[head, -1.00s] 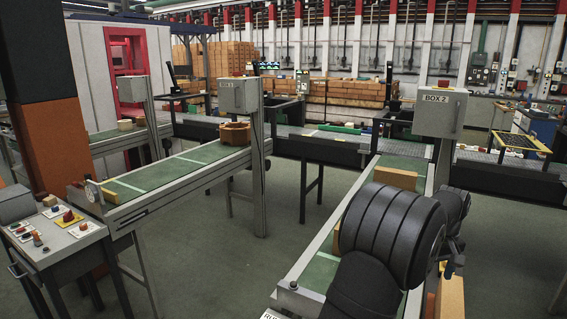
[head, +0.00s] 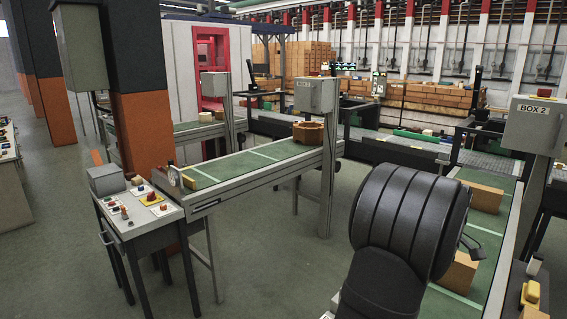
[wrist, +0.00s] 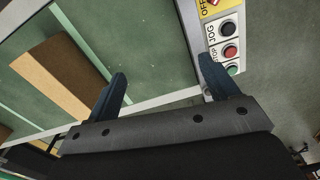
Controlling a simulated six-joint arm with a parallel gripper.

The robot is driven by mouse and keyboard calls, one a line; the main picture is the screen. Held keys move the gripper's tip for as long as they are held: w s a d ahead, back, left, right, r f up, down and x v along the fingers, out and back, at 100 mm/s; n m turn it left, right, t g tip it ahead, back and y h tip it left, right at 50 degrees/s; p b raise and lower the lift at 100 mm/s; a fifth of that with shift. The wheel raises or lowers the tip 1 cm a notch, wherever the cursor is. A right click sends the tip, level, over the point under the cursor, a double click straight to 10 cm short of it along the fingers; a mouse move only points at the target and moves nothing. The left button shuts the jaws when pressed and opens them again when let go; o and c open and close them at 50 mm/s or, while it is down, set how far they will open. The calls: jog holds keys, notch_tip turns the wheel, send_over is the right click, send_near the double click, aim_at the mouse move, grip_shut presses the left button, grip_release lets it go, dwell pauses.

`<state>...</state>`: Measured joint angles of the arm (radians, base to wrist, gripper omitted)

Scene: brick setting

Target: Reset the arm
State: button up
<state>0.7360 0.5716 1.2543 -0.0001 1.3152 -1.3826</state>
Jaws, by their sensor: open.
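My gripper (wrist: 162,88) shows in the wrist view with its two dark blue fingers wide apart and nothing between them. It hangs over the edge of a green conveyor belt (wrist: 145,60). A tan and brown brick (wrist: 65,82) lies on the belt to the left of the fingers, apart from them. In the head view my black arm stands in front of the right-hand conveyor and hides part of it. The gripper is mostly hidden behind the arm there. One brick (head: 485,196) lies farther along that belt, and another (head: 458,273) shows partly beside my arm.
A button panel (wrist: 228,45) sits close to the right finger in the wrist view. The BOX 2 post (head: 533,125) stands at the right. A control desk (head: 135,208) stands at left. Open floor lies between.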

jog(key=shift+w+a+n, duration=0.2)
jog(key=shift+a+n, duration=0.05)
jog(key=shift+a, duration=0.25)
jog(key=shift+w+a+n, duration=0.2)
jog(key=shift+a+n, duration=0.05)
jog(key=shift+a, duration=0.2)
jog(key=o, duration=0.4)
jog(key=shift+o, duration=0.2)
jog(key=s+a+r+m, duration=0.7)
jog(key=s+r+m, duration=0.5)
jog(key=m, duration=0.5)
notch_tip(320, 180, down, 10)
jog(key=shift+s+f, duration=0.25)
jog(key=shift+s, duration=0.1)
jog(key=shift+r, duration=0.1)
notch_tip(320, 180, up, 10)
